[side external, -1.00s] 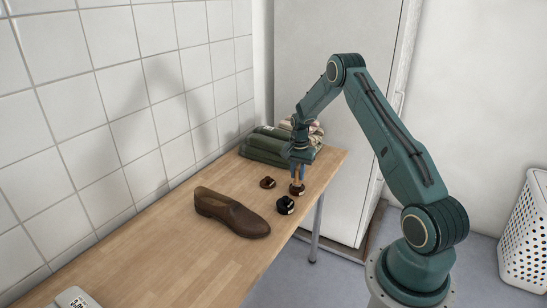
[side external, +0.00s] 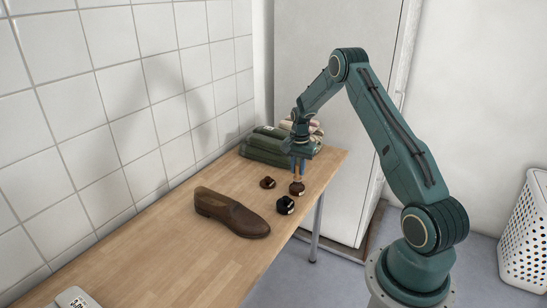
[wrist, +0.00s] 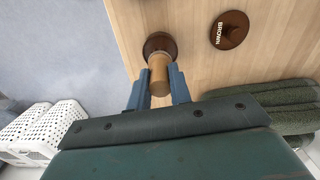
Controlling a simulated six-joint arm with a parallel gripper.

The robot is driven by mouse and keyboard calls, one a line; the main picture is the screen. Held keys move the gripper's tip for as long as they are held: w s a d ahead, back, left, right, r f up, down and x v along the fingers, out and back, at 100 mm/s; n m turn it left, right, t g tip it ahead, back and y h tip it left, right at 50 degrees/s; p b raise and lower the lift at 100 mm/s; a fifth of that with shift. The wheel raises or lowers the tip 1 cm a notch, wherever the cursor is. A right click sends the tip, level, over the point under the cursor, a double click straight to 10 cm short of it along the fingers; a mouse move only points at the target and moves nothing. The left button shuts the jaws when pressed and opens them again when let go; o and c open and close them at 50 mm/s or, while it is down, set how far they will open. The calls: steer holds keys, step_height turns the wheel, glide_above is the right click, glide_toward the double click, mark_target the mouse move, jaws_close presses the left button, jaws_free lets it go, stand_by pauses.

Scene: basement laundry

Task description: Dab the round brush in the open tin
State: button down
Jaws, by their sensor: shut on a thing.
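My gripper (side external: 299,167) is shut on the upright wooden handle of the round brush (side external: 298,174), near the far end of the bench. The handle also shows between the blue fingers in the wrist view (wrist: 158,75). A dark brown round shape (wrist: 160,43) surrounds the handle's lower end there. The brush head and the open tin (side external: 297,191) merge at this spot in the side view, and I cannot tell whether they touch. A brown disc lettered BROWN (wrist: 229,30) lies apart on the bench, also seen in the side view (side external: 268,183).
A small black round thing with a pale mark (side external: 285,205) sits close to the tin. A brown shoe (side external: 232,214) lies nearer on the wooden bench (side external: 160,255). Folded green cloths (side external: 264,146) are stacked behind. A white basket (side external: 525,235) stands on the floor.

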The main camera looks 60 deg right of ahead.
steer(key=shift+r, duration=2.4)
steer(key=shift+a, duration=0.1)
steer(key=s+a+r+n, duration=0.1)
steer(key=a+n, duration=1.5)
steer(key=a, duration=1.9)
steer(key=shift+s+r+n, duration=0.15)
steer(key=shift+s+n, duration=0.2)
steer(key=shift+n, duration=0.05)
